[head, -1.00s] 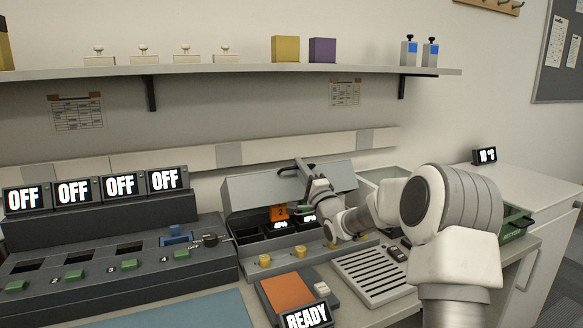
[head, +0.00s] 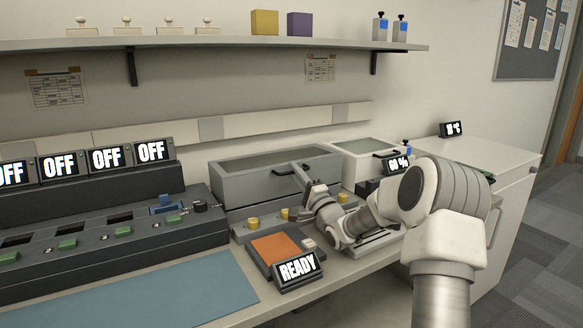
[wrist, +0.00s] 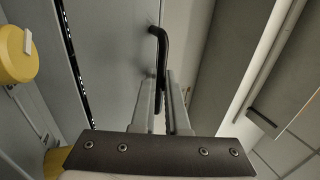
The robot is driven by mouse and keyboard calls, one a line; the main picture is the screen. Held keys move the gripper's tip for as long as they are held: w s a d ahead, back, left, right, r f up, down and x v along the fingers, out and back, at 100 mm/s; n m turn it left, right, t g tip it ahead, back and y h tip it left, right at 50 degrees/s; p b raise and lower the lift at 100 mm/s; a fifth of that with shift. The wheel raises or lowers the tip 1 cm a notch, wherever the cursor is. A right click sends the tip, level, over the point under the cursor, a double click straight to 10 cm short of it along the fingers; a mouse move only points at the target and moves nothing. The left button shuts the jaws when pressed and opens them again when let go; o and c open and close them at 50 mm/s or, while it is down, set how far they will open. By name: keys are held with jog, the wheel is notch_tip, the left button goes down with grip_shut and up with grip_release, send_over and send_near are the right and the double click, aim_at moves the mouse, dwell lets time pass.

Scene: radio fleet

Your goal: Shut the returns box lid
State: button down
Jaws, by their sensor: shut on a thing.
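The returns box appears to be the grey box on the bench, with a grey lid (head: 240,185) that has a glazed top and a black handle (head: 283,171) on its front. The lid hides the inside in the head view. My gripper (head: 301,174) is at the lid's front. In the wrist view, my gripper (wrist: 163,88) is shut on the black handle (wrist: 158,45). A narrow dark gap with small bright specks shows there between the lid (wrist: 115,50) and the grey box front (wrist: 38,100).
Yellow knobs (head: 253,223) line the front ledge below the lid. An orange-topped device (head: 275,249) with a READY display sits before it. A grey console (head: 110,235) stands left, a pale box (head: 365,148) right. The shelf (head: 230,42) runs above.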

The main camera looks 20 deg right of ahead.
jog(key=shift+s+f, duration=0.15)
jog(key=shift+f, duration=0.4)
jog(key=c, duration=1.2)
grip_release()
jog(key=s+d+p, duration=0.2)
jog(key=s+p, duration=0.1)
jog(key=s, duration=0.9)
jog(key=shift+s+d+f+p, duration=0.15)
jog(key=shift+s+d+p, duration=0.15)
jog(key=shift+s, duration=0.1)
